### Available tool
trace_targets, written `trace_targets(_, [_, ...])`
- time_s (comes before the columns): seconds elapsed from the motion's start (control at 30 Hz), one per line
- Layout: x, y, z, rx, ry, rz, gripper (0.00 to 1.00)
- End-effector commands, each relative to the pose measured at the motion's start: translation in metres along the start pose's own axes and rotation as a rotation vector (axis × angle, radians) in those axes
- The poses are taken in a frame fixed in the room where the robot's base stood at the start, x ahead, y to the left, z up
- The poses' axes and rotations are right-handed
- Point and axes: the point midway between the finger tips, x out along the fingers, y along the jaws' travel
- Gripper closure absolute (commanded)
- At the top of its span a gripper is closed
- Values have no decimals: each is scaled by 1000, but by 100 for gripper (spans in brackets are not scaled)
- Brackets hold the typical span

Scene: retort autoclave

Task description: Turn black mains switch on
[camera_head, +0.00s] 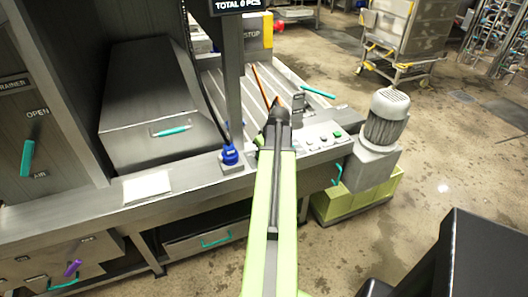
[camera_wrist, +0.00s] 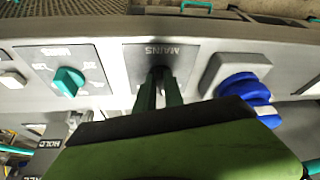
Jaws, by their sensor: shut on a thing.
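The black mains switch (camera_wrist: 159,73) sits on a grey plate marked MAINS (camera_wrist: 182,50), upside down in the wrist view. My gripper (camera_wrist: 160,92) is over this plate with its green fingers together, shut on the switch. The fingers hide most of the switch, so its on or off position cannot be told. In the head view my gripper (camera_head: 278,117) is at the control panel beyond my green arm, and the switch is hidden there.
In the wrist view a teal knob (camera_wrist: 69,81) is left of the switch and a blue knob (camera_wrist: 245,92) close on its right. In the head view a grey post (camera_head: 232,80) rises left of my gripper; small push buttons (camera_head: 324,139) are at its right.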

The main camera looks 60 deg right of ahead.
Motion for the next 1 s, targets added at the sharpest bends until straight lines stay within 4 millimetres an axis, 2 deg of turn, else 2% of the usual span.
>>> trace_targets(0.7, [2, -10, -4, 620, 0, 262, 100])
trace_targets(1.0, [2, -12, -6, 834, -1, 352, 100])
